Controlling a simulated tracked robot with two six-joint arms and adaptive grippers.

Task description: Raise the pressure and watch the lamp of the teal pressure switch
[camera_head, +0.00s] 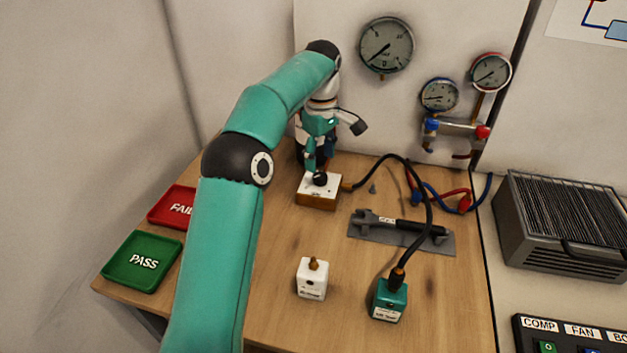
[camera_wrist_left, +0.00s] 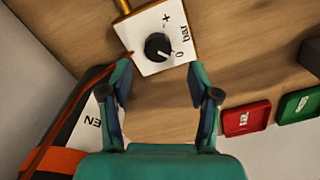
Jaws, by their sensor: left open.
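The teal pressure switch (camera_head: 390,301) stands upright at the front right of the wooden table, with a black hose fitted on its top. Its lamp is too small to make out. The hose runs back to a white-topped box (camera_head: 318,190) with a black knob (camera_head: 320,178). In the left wrist view the knob (camera_wrist_left: 158,46) sits by a "0", "bar" and -/+ marks. My left gripper (camera_wrist_left: 160,70) is open, its fingertips apart at the box's near edge, short of the knob. The large wall gauge (camera_head: 386,45) has its needle toward the lower left.
A white switch (camera_head: 312,279) stands left of the teal one. A wrench lies on a grey mat (camera_head: 447,244). Red FAIL (camera_head: 172,207) and green PASS (camera_head: 143,262) trays lie at the left. A gauge manifold (camera_head: 455,128) hangs behind.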

